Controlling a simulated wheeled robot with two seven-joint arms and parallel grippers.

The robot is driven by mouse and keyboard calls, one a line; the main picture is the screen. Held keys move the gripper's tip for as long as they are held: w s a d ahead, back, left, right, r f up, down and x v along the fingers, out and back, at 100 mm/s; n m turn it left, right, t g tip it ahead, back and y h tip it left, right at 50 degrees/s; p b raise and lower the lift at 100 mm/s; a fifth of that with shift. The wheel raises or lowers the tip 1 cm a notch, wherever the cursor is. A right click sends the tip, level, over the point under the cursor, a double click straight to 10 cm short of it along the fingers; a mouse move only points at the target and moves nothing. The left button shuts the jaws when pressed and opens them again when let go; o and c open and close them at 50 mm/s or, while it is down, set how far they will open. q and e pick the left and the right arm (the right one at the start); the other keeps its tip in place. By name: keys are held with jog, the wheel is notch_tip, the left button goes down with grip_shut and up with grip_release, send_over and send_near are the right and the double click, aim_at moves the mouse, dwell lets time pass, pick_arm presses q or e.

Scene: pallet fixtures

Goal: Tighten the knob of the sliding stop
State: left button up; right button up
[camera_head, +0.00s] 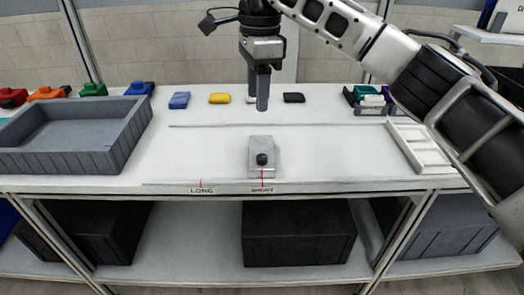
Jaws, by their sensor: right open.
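The sliding stop (261,145) is a grey block on the white table near its front edge, in the head view. Its dark round knob (262,159) sits on the front part of the block. A red line runs down from the block to the SHORT mark (262,190). My right gripper (257,106) hangs above and behind the stop, pointing down, open and apart from it. From this angle its fingers overlap and nothing shows between them. My left gripper is not in view.
A grey bin (130,135) stands at the left, and a white divided tray (418,148) at the right. Blue (179,100), yellow (219,98) and black (294,98) pieces lie along the back. The LONG mark (202,191) is left of SHORT. Table around the stop is clear.

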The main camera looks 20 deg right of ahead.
jog(key=d, duration=0.1)
jog(key=p, duration=0.1)
send_near(262, 156)
notch_tip(262, 156, down, 8)
jog(key=shift+a+f, duration=0.15)
jog(key=shift+f, duration=0.1)
grip_shut()
